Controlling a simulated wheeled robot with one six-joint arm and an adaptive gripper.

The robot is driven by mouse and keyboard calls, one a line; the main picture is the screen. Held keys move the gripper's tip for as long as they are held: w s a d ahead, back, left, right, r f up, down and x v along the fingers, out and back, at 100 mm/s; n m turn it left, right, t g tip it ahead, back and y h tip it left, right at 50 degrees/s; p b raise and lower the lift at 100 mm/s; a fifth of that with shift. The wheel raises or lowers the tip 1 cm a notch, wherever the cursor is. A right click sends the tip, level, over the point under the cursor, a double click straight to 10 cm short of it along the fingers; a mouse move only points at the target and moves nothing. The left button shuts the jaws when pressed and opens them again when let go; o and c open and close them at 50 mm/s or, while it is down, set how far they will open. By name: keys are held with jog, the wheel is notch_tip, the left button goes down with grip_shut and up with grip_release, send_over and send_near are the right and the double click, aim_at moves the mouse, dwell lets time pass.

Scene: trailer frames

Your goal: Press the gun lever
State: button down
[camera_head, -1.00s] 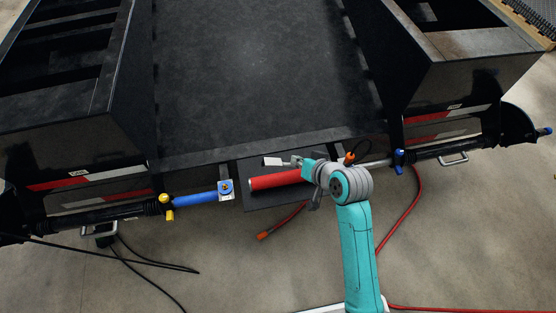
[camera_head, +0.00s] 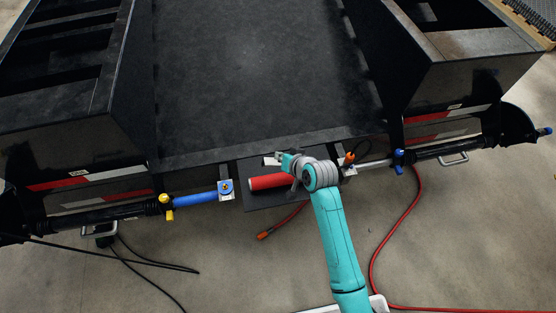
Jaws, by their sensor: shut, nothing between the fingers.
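A red cylinder (camera_head: 268,182), seemingly the body of the gun, lies along the dark shelf (camera_head: 252,202) at the trailer frame's front end. Its right end is hidden behind my wrist. My gripper (camera_head: 296,184) is small in view and partly covered by my teal and grey wrist, over the right part of the red cylinder. It is shut with nothing in it. I cannot tell whether it touches the gun. The lever cannot be made out clearly. A small white piece (camera_head: 271,161) shows just behind the cylinder.
A blue cylinder (camera_head: 196,198) with a yellow fitting lies left. A rod with a blue collar (camera_head: 398,161) lies right. An orange-ended piece (camera_head: 350,157) stands right of my wrist. A red hose (camera_head: 376,240) and black cables (camera_head: 150,262) lie on the floor. Dark side boxes flank the bed.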

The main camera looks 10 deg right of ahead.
jog(key=shift+a+f, duration=0.25)
jog(key=shift+f, duration=0.35)
jog(key=shift+a+f, duration=0.25)
jog(key=shift+f, duration=0.3)
